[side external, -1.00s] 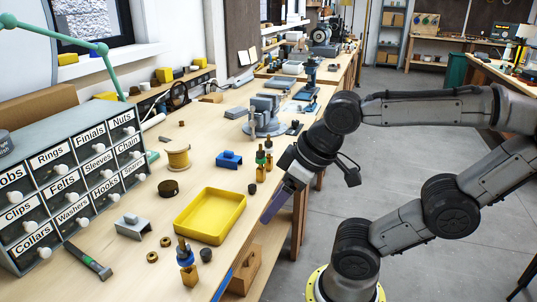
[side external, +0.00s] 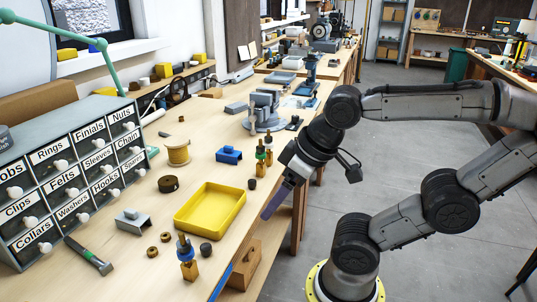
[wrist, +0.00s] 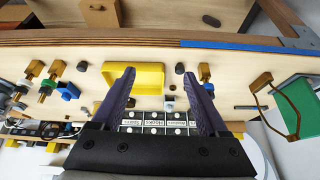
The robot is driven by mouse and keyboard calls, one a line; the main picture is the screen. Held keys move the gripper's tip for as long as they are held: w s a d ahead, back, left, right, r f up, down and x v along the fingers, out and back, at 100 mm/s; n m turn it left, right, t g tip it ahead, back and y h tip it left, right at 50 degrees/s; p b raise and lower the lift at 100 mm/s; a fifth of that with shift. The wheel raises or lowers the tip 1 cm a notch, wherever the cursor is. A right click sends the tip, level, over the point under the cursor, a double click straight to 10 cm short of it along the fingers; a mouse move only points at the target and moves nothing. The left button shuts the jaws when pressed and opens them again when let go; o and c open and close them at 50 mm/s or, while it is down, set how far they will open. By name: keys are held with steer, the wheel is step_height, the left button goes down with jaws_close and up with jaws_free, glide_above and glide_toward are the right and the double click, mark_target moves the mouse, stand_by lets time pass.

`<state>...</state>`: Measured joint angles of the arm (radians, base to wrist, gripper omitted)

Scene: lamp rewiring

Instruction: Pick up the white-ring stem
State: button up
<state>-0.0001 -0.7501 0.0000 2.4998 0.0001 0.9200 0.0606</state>
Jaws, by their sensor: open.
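Two brass stems stand together on the bench beyond the yellow tray in the side view. The nearer has a green ring (side external: 260,156); the farther seems to be the white-ring stem (side external: 269,152), its pale ring small. In the wrist view they are at the left, the apparent white-ring stem (wrist: 34,70) outermost. Another brass stem, with a blue ring (side external: 186,257), stands on the near side of the tray. My gripper (side external: 268,212) is open and empty, its purple fingers pointing down by the bench's front edge. In the wrist view my gripper (wrist: 155,70) has its fingers apart near the tray.
The yellow tray (side external: 236,213) lies empty near the front edge. A blue block (side external: 229,155), a wire spool (side external: 178,154) and a dark ring (side external: 168,184) lie behind it. A labelled drawer cabinet (side external: 64,174) stands at the left; a vise (side external: 264,112) stands farther along.

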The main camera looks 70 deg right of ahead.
steer(key=w+d+r+m+g+h, duration=0.1)
steer(key=w+d+r+m+g, duration=0.2)
steer(key=w+d+r+m, duration=0.9)
steer(key=m+g+y, duration=0.1)
steer(key=m+g, duration=0.1)
steer(key=m, duration=0.6)
glide_above(268, 137)
step_height(268, 137, down, 5)
step_height(268, 137, down, 8)
steer(key=shift+d+r, duration=0.1)
steer(key=shift+d, duration=0.05)
steer(key=shift+d+f, duration=0.15)
steer(key=shift+f, duration=2.65)
